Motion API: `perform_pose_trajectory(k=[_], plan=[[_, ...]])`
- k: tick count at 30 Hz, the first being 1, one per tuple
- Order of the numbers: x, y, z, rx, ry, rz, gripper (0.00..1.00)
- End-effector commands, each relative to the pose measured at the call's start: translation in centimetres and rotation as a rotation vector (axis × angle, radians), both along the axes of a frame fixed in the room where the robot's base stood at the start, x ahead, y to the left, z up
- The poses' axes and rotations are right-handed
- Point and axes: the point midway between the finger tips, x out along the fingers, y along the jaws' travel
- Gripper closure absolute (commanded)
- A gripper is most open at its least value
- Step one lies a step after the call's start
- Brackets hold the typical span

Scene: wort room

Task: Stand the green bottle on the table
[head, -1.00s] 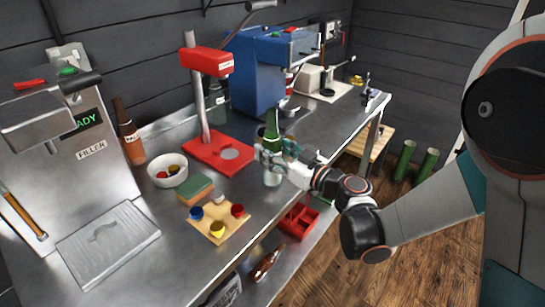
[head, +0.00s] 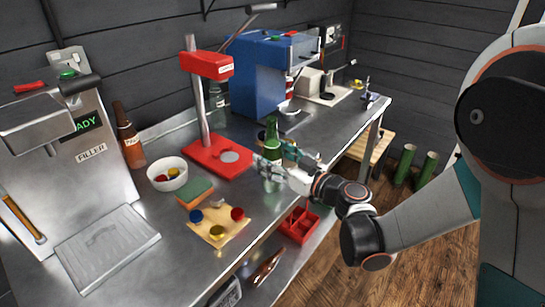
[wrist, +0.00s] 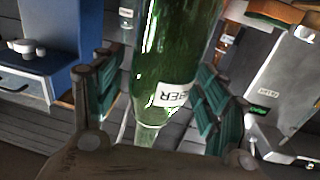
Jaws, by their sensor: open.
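The green bottle (head: 271,139) is upright at the front edge of the steel table (head: 172,222), right of the red press. Its lower end is at the tabletop, though the contact itself is hard to make out. My gripper (head: 272,163) is around the bottle's body, reaching in from the right. In the wrist view the green bottle (wrist: 170,55) with a white label is between the teal fingers of my gripper (wrist: 158,108). The fingers are spread, with a visible gap between the bottle and the left finger.
Behind are a red press (head: 222,160) and a blue machine (head: 256,75). To the left are a white bowl (head: 167,184), a sponge (head: 194,192), a tan board with coloured caps (head: 217,234) and a brown bottle (head: 131,145). A red crate (head: 298,232) is below the table edge.

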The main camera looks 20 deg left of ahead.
Motion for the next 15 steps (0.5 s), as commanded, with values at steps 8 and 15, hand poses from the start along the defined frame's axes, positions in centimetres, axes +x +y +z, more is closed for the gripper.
perform_pose_trajectory(k=[8, 15], plan=[[-2.2, -4.4, 0.3, 0.0, 0.0, -0.005, 0.33], [-4.5, -8.4, 0.1, 0.0, 0.0, -0.004, 0.33]])
